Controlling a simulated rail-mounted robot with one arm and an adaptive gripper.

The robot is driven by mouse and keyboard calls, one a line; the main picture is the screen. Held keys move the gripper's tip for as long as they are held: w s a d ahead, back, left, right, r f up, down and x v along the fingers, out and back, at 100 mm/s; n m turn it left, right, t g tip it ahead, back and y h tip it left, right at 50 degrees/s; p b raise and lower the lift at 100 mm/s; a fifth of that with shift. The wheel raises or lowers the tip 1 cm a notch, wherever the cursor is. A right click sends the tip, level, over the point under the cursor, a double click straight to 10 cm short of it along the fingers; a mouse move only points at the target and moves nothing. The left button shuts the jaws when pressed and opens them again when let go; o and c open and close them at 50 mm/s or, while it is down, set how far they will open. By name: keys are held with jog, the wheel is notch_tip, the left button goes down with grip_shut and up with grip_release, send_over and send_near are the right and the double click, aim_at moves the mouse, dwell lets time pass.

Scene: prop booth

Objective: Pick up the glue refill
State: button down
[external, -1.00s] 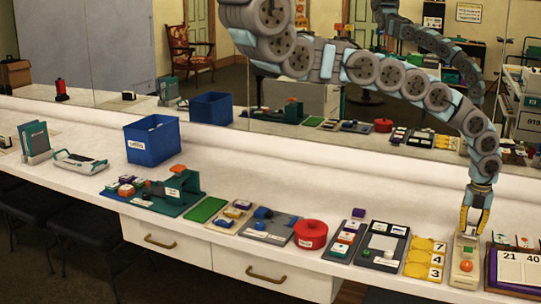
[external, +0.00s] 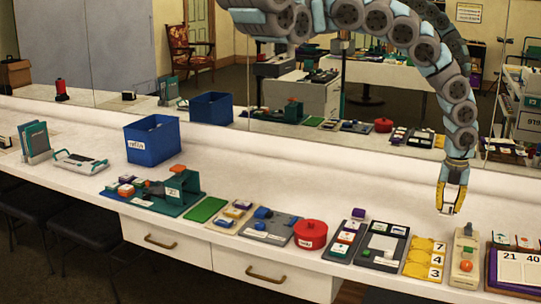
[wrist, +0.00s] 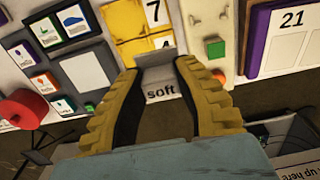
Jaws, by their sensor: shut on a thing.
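My gripper (external: 450,211) has yellow fingers and is raised above the counter, beside and above the beige device at the right. In the wrist view, the fingers are shut on a small whitish block (wrist: 161,88) with the word "soft" on it. In the external view the block is mostly hidden by the fingers. I cannot tell from its label whether it is the glue refill. A blue bin (external: 138,153) with a white label, which seems to read "refills", stands at the back left of the counter.
The beige device (external: 458,269) has a green part and an orange knob. Yellow number cards (external: 436,259), grey boards (external: 392,236) and a red pot (external: 310,236) lie to its left. A purple-edged number board (external: 491,270) is at right. The counter's back strip is clear.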

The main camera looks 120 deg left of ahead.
jog(key=shift+s+d+r+p, duration=0.4)
jog(key=shift+s+p, duration=0.3)
jog(key=shift+p, duration=0.45)
jog(key=shift+s+d+r+p, duration=0.45)
jog(key=shift+s+p, duration=0.3)
jog(key=shift+p, duration=0.4)
jog(key=shift+s+d+r+p, duration=0.4)
jog(key=shift+s+p, duration=0.3)
jog(key=shift+p, duration=0.45)
